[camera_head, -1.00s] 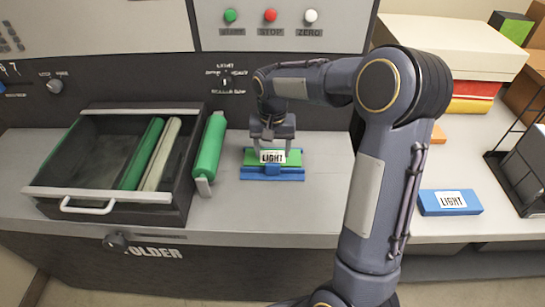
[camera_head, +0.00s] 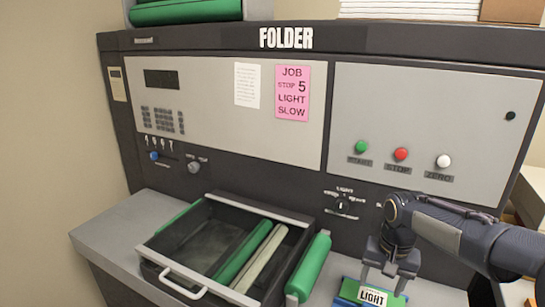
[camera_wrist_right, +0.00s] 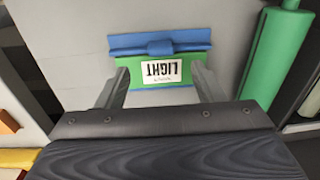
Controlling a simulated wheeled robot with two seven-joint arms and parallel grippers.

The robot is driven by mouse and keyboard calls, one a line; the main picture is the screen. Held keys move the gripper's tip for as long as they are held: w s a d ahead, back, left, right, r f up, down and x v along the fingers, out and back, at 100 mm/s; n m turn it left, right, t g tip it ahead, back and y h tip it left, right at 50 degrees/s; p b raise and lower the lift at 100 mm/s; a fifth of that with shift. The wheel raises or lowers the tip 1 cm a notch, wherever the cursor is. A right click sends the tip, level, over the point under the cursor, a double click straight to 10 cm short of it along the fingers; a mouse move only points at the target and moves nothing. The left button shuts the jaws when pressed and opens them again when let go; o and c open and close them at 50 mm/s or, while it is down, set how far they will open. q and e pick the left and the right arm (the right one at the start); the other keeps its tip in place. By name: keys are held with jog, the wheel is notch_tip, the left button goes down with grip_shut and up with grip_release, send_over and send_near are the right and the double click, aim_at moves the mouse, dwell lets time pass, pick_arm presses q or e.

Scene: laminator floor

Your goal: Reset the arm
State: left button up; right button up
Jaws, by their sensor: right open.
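My right arm comes in from the right in the head view. Its right gripper (camera_head: 384,282) points down, open, over a green and blue piece with a white LIGHT label (camera_head: 373,297). In the right wrist view the two fingers of the right gripper (camera_wrist_right: 163,88) stand apart, one on each side of the labelled green part (camera_wrist_right: 162,84). A blue bar (camera_wrist_right: 160,45) lies just beyond it. I cannot tell whether the fingers touch the piece. My left gripper is not in view.
The folder machine (camera_head: 285,38) stands behind, with green, red and white buttons and a pink job note (camera_head: 292,92). An open dark tray (camera_head: 205,243) holds green and pale rollers. A green roller (camera_head: 308,268) lies between tray and gripper. Grey counter at far left is clear.

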jog(key=s+a+n+t+y, duration=0.1)
jog(key=s+a, duration=0.3)
jog(key=s, duration=0.7)
jog(key=s+a+r+n+t+y, duration=0.1)
jog(key=s+a+n+t+y, duration=0.1)
jog(key=s, duration=0.9)
jog(key=shift+s+a+n+t, duration=0.25)
jog(key=shift+a+n+t, duration=0.45)
jog(key=shift+a+t, duration=0.45)
jog(key=shift+r, duration=0.15)
